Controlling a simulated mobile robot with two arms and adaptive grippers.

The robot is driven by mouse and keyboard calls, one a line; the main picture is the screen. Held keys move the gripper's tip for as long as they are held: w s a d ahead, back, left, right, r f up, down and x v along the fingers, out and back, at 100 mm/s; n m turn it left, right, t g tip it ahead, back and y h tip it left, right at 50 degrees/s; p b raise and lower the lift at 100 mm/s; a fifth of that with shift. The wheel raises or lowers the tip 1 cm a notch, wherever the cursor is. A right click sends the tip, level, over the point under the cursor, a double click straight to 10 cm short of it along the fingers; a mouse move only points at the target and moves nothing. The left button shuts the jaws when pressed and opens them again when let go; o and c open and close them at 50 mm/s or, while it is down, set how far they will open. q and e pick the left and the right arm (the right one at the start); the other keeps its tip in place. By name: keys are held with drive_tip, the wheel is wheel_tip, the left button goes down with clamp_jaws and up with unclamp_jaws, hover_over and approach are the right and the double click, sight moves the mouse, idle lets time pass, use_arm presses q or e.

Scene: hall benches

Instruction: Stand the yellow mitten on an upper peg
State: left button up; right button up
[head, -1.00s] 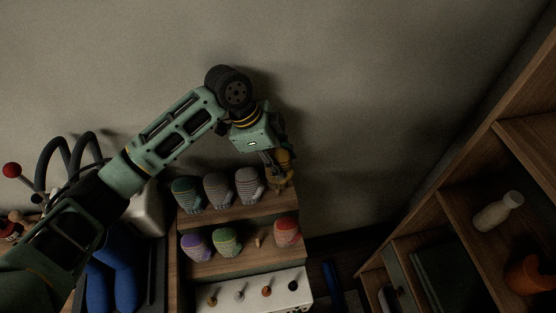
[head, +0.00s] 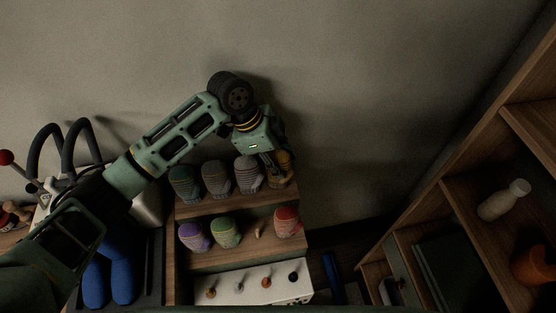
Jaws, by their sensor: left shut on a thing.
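The yellow mitten (head: 285,163) is at the right end of the upper row of the wooden peg rack (head: 210,209). My left gripper (head: 274,163) is shut on it and partly covers it. Whether the mitten sits fully down on a peg is hidden. To its left on the upper row stand a striped grey mitten (head: 248,174), a plain grey one (head: 216,178) and a teal one (head: 184,183). The lower row holds a purple mitten (head: 195,236), a green one (head: 226,231) and a red one (head: 288,221), with a bare peg (head: 258,231) between green and red. My right gripper is out of view.
A white panel (head: 235,288) with several coloured knobs is at the rack's front. A wooden shelf with a white bottle (head: 504,200) and an orange pot (head: 532,266) stands at right. Blue trousers-like shapes (head: 110,275) lie at left. The wall behind is bare.

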use_arm(q)
drive_tip(key=shift+f, duration=0.3)
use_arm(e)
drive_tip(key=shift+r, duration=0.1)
use_arm(q)
drive_tip(key=o, duration=1.1)
drive_tip(key=shift+o, duration=0.3)
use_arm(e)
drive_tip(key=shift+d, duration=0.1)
use_arm(q)
drive_tip(key=shift+r, duration=0.1)
drive_tip(key=d+r+p+v, duration=0.1)
drive_tip(key=d+p+v, duration=0.2)
drive_tip(key=p+v, duration=0.5)
drive_tip(key=v, duration=1.1)
drive_tip(key=shift+s+r, duration=0.15)
drive_tip(key=shift+r, duration=0.05)
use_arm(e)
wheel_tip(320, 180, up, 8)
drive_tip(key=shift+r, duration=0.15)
use_arm(q)
drive_tip(key=shift+a, duration=0.1)
